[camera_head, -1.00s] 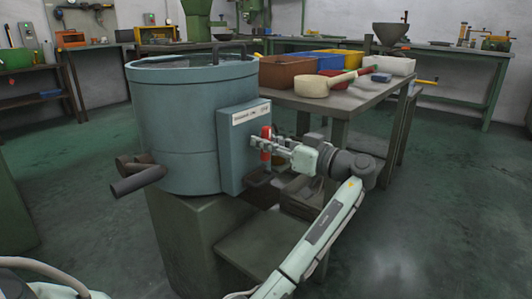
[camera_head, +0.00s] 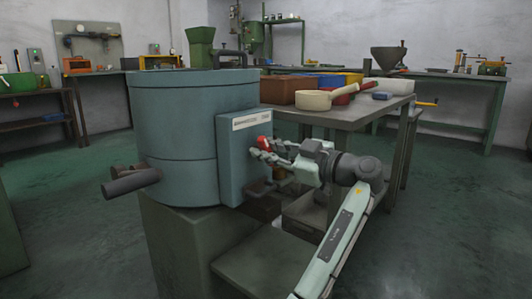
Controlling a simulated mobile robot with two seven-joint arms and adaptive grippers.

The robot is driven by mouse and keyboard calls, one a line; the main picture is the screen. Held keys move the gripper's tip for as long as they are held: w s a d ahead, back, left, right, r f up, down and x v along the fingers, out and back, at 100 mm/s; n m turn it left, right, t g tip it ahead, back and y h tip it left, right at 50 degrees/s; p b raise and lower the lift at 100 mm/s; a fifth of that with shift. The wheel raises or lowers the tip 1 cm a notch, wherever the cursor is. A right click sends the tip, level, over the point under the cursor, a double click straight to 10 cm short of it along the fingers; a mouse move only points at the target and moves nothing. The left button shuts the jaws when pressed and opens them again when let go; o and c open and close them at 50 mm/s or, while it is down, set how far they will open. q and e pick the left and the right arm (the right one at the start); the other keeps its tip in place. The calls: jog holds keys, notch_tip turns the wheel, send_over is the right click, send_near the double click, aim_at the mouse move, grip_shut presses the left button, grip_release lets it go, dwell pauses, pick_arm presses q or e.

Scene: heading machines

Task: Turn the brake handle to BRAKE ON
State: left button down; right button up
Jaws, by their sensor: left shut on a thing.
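The handle's pivot is hidden. My right gripper is not in view.
The large blue-grey drum (camera_head: 175,140) stands on a green pedestal (camera_head: 180,245), with a dark pipe (camera_head: 130,183) sticking out left. Open floor lies at right.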

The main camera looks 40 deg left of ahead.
dwell(0.4)
pick_arm(q)
jog(key=c, duration=1.4)
grip_release()
jog(key=shift+d, duration=0.1)
jog(key=s+d, duration=0.1)
jog(key=d, duration=1.1)
